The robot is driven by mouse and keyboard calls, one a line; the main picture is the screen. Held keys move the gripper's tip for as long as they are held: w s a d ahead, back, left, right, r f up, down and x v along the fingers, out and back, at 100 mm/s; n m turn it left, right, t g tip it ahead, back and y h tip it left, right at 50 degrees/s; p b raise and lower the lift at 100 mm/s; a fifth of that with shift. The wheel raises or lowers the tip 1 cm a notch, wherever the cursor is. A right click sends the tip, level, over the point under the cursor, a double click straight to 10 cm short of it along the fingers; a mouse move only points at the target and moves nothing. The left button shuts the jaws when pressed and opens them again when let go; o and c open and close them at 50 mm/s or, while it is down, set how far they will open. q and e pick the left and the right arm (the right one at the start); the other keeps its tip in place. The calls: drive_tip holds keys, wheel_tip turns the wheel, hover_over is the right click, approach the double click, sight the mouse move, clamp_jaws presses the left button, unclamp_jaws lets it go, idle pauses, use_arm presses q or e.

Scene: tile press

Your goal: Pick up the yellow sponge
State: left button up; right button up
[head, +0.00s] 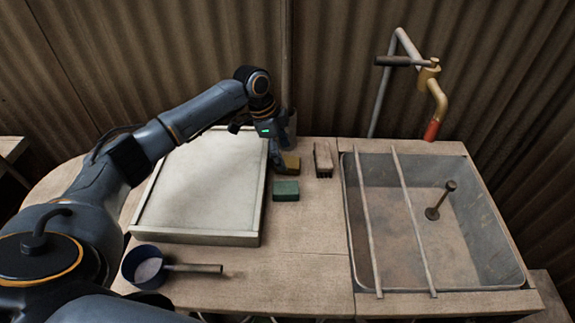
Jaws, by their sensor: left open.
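The yellow sponge (291,162) lies on the wooden table, just right of the pale tray's far right corner. My left gripper (279,162) reaches down at its left side, and its fingers hide part of the sponge. The left gripper is open. I cannot tell whether a finger touches the sponge. My right gripper is not in view.
A green sponge (286,190) lies just in front of the yellow one, and a brown brush-like block (323,159) stands to its right. The pale tray (254,240) is at left, a dark blue pan (146,281) in front. A metal sink (500,235) fills the right.

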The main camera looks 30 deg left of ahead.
sight(287, 162)
use_arm(q)
drive_tip(key=x, duration=0.3)
drive_tip(key=shift+w+f, duration=0.15)
drive_tip(key=shift+f, duration=0.1)
drive_tip(key=shift+c, duration=0.2)
drive_tip(key=c, duration=1)
drive_tip(key=shift+r, duration=0.15)
